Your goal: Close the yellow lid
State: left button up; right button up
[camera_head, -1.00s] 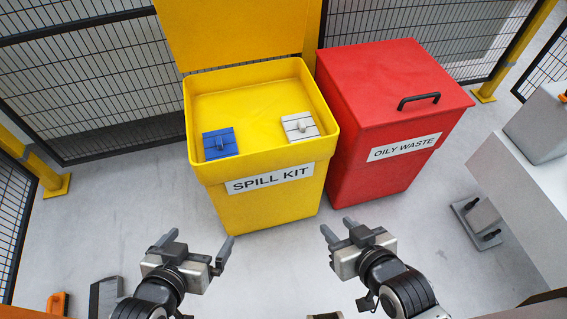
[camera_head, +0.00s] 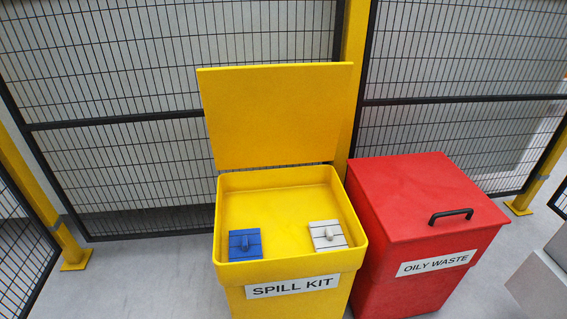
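The yellow lid (camera_head: 277,115) stands open, upright at the back edge of the yellow spill kit bin (camera_head: 292,287). The bin is labelled SPILL KIT on its front. Inside it lie a blue block-like item (camera_head: 245,244) at the left and a white-grey item (camera_head: 328,235) at the right, each with a small raised handle. Neither of my grippers shows in the head view now.
A red OILY WASTE bin (camera_head: 425,215) with a shut lid and black handle stands close at the right of the yellow bin. A black mesh fence (camera_head: 150,110) with yellow posts runs behind. Grey floor (camera_head: 130,285) is clear at the left.

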aim_at(263, 115)
jog(key=u, duration=0.05)
jog(key=k, duration=0.5)
jog(key=z, duration=0.85)
jog(key=i, duration=1.05)
jog(key=z, duration=0.05)
